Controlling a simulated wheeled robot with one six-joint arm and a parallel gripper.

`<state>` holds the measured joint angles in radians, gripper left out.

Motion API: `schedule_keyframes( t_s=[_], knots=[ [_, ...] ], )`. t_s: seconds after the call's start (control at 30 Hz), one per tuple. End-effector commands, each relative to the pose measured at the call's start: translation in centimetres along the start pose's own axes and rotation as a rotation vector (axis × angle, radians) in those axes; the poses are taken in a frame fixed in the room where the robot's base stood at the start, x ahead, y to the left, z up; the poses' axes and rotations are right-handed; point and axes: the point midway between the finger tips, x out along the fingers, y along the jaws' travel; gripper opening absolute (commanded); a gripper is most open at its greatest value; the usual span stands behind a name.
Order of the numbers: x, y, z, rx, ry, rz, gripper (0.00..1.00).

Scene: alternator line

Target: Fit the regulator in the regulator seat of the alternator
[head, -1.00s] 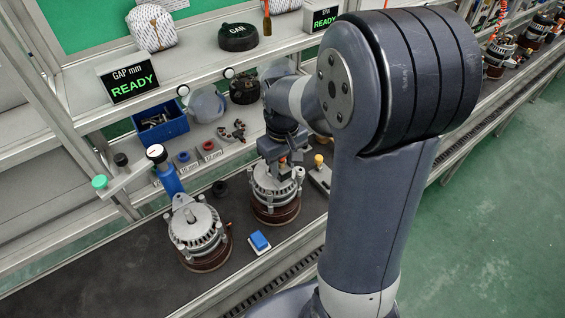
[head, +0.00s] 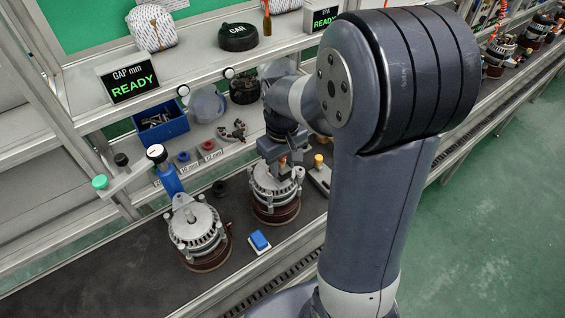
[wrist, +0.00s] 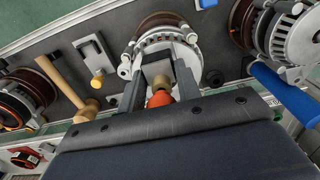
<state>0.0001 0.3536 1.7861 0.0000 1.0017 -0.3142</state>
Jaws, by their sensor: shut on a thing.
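The alternator (head: 275,197) stands upright on its dark red base on the bench, and its top shows in the wrist view (wrist: 165,40). My gripper (wrist: 160,68) is over it, its two dark fingers shut on a small grey block that looks like the regulator (wrist: 157,68). The block is at or just over the alternator's top edge; I cannot tell whether it touches the seat. A tan and orange piece (wrist: 161,94) shows between the fingers, nearer the wrist. The regulator seat is hidden by the block and fingers. In the head view, my gripper (head: 283,165) partly covers the alternator's top.
A second alternator (head: 197,230) stands to the left. A blue push button (head: 260,240) lies in front, between them. Behind are a blue bin (head: 160,126) and a blue-handled tool (head: 168,178). A wooden-handled hammer (wrist: 64,83) lies left in the wrist view.

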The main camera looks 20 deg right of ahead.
Motion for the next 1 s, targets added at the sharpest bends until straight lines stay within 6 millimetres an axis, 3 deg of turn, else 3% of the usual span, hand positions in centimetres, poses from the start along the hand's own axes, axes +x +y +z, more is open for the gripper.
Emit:
schedule_keyframes(
  t_s=[1.0],
  knots=[
    [1.5, 0.0, 0.0, 0.000, 0.000, 0.000, 0.08]
  ],
)
